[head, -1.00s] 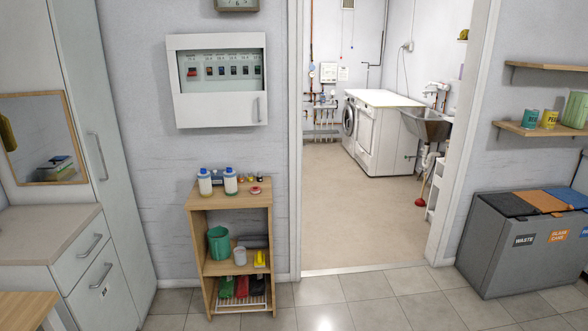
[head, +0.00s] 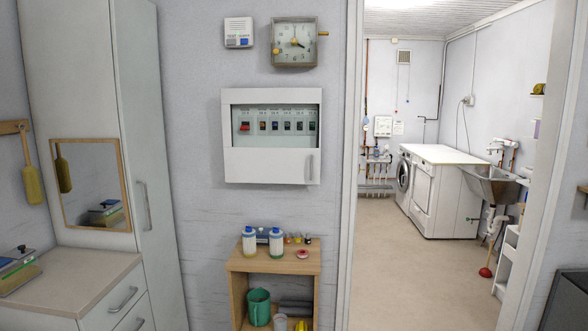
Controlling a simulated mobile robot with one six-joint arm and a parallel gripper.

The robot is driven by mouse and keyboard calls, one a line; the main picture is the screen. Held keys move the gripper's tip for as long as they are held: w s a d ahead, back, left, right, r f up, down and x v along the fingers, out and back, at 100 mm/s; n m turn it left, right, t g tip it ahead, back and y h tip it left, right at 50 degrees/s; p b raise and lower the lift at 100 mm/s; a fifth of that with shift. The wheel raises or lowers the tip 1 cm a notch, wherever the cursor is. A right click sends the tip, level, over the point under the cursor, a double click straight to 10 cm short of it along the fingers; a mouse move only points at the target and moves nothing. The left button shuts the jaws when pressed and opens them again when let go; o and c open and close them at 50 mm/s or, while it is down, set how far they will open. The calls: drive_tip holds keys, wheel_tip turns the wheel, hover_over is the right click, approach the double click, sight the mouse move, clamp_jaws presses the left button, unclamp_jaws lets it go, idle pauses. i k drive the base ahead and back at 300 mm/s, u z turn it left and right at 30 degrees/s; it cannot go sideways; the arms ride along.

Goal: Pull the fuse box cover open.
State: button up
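The fuse box (head: 228,135) is a white box on the grey wall, left of the doorway, in the head view. A window in its upper part shows a red switch (head: 244,127) and a row of several small breakers (head: 287,127). Its cover (head: 262,165) has a plain white lower panel with a vertical handle (head: 309,167) at the lower right. The cover looks closed, lying flat against the box. My gripper is not in view.
A small wooden shelf (head: 237,264) with bottles and a green bucket (head: 259,307) stands below the fuse box. A tall cabinet (head: 150,130) and a counter (head: 85,285) are at the left. The doorway to a laundry room (head: 400,270) is open at the right.

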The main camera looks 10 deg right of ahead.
sight(263, 164)
drive_tip(key=u, duration=0.8)
drive_tip(key=i, duration=0.95)
drive_tip(key=u, duration=0.55)
